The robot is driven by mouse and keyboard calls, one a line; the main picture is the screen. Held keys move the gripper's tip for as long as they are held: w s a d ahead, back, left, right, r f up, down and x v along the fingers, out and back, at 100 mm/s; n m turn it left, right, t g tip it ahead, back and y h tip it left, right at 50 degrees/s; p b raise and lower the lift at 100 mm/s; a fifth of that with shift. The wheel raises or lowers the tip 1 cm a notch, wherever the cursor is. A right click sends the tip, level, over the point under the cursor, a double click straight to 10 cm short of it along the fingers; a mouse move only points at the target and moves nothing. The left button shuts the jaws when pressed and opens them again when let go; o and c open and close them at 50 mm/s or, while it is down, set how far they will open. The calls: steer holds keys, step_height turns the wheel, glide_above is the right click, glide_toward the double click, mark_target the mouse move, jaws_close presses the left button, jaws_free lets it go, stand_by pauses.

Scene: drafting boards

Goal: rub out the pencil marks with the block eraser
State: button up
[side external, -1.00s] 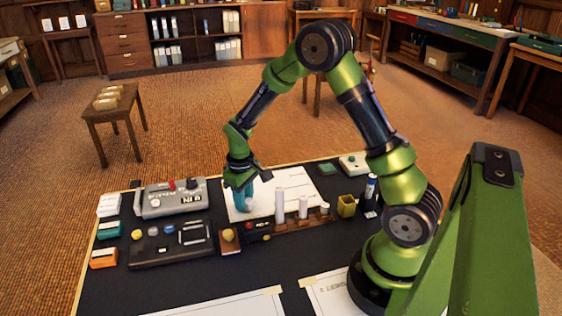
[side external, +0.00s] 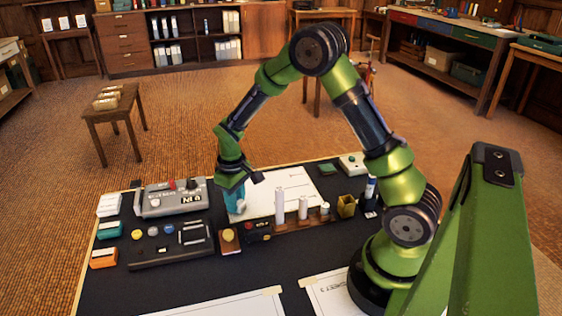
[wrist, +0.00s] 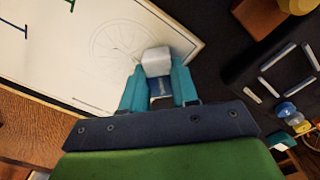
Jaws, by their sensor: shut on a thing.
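My gripper (wrist: 158,88) has teal fingers shut on a white block eraser (wrist: 156,57), which sticks out past the fingertips. In the side view my gripper (side external: 234,196) is low at the left edge of the white sheet (side external: 285,188). In the wrist view the eraser is over or on the sheet (wrist: 60,65), near its edge; whether it touches is unclear. Faint grey pencil marks (wrist: 112,42) form a spoked wheel beside the eraser. The fingers and eraser hide the part of the sheet beneath them.
A grey device (side external: 172,200) and a dark device (side external: 165,248) stand left of the sheet. The dark mat (side external: 215,285) has bare room in front.

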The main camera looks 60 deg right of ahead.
mark_target(257, 205)
steer(key=shift+s+d, duration=2.05)
steer(key=shift+s, duration=0.2)
steer(key=shift+w+a, duration=2.15)
steer(key=shift+w, duration=0.1)
steer(key=shift+s+d, duration=2.1)
steer(key=shift+d, duration=0.1)
steer(key=shift+w+a, duration=0.1)
